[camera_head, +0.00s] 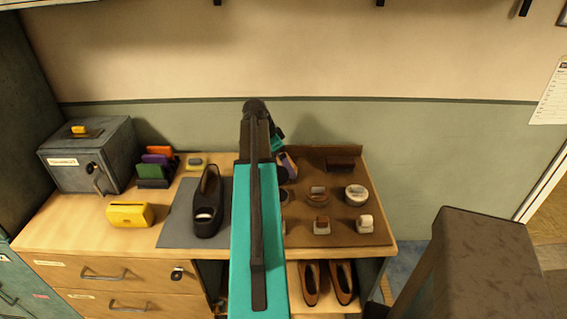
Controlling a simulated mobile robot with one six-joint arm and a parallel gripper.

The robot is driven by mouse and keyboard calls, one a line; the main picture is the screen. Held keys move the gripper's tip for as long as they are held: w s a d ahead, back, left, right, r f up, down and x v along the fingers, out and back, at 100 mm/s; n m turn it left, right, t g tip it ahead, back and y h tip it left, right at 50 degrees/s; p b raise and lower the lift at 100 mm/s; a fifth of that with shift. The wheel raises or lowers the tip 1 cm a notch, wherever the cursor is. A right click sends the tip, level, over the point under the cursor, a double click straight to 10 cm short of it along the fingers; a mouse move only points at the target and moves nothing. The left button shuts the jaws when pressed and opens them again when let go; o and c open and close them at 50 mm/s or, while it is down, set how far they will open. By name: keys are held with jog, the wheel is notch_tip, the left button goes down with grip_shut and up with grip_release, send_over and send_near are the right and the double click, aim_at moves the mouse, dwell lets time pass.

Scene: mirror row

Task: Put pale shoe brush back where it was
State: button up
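My teal arm reaches forward over the bench, and my gripper (283,172) is mostly hidden behind it at the left edge of the brown tray (378,238). I cannot tell its finger opening or whether it holds anything. A small pale-topped piece (365,222), possibly the pale shoe brush, sits at the front right of the tray. A brown piece with a pale top (321,225) sits left of it, and another brown brush-like piece (317,196) is behind. A dark shoe (207,203) with a whitish patch inside lies on a grey mat (175,230).
A round tin (356,194) and a dark brown block (340,164) are on the tray. A grey lockbox (90,155), a yellow box (130,214) and a coloured rack (155,168) stand left. Brown shoes (326,284) sit on the shelf below. A dark block-topped object (480,260) is front right.

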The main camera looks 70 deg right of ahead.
jog(key=b+v, duration=0.2)
jog(key=v, duration=0.9)
jog(key=shift+r, duration=0.25)
dwell(0.6)
